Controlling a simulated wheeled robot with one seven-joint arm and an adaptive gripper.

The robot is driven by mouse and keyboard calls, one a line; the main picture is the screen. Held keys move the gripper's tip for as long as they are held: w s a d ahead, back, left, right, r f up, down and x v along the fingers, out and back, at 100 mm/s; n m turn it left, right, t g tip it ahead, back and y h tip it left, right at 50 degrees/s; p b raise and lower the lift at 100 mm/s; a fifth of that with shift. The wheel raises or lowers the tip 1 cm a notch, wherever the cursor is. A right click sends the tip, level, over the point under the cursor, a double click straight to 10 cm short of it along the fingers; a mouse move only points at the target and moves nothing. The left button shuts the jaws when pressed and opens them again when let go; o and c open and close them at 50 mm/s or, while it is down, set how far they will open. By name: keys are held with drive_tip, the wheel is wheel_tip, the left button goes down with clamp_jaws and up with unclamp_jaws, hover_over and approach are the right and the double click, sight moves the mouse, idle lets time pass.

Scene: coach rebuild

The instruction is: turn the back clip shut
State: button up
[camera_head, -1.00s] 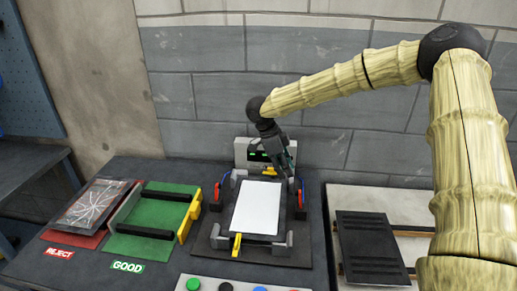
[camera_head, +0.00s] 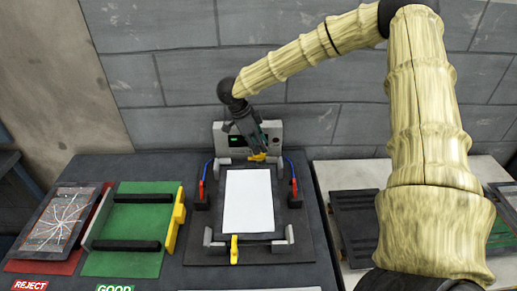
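The back clip (camera_head: 257,157) is a small yellow piece at the back edge of the fixture (camera_head: 304,247), behind a white panel (camera_head: 248,200). It looks roughly crosswise, but it is small and partly covered by my gripper. My gripper (camera_head: 261,149) is dark and points down, with its tips right at the clip; I cannot tell whether they touch it or how far apart they are. The front yellow clip (camera_head: 234,249) stands upright in the picture at the panel's front edge. The panel lies flat between grey corner blocks.
Red-and-blue probe posts (camera_head: 202,185) flank the panel. A grey meter box (camera_head: 222,135) with a green display stands behind. Left are a green GOOD tray (camera_head: 125,262) and a cracked panel (camera_head: 62,218) on the red REJECT area. A dark panel (camera_head: 360,225) lies right.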

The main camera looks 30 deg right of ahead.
sight(262, 157)
drive_tip(key=w+f, duration=0.1)
drive_tip(key=f, duration=0.2)
drive_tip(key=w+d+f, duration=0.1)
drive_tip(key=f, duration=0.1)
drive_tip(key=shift+w+f+p, duration=0.25)
drive_tip(key=shift+w+p, duration=0.05)
drive_tip(key=shift+p, duration=0.1)
drive_tip(key=shift+s+d, duration=0.1)
drive_tip(key=shift+s, duration=0.25)
drive_tip(key=shift+s+d+r, duration=0.1)
drive_tip(key=shift+s+r, duration=0.35)
drive_tip(key=shift+s, duration=0.25)
drive_tip(key=shift+w+a+f, duration=0.2)
drive_tip(key=shift+w+f, duration=0.25)
drive_tip(key=shift+w, duration=0.2)
clamp_jaws()
drive_tip(key=shift+s+d+r, duration=0.1)
drive_tip(key=shift+s+r, duration=0.05)
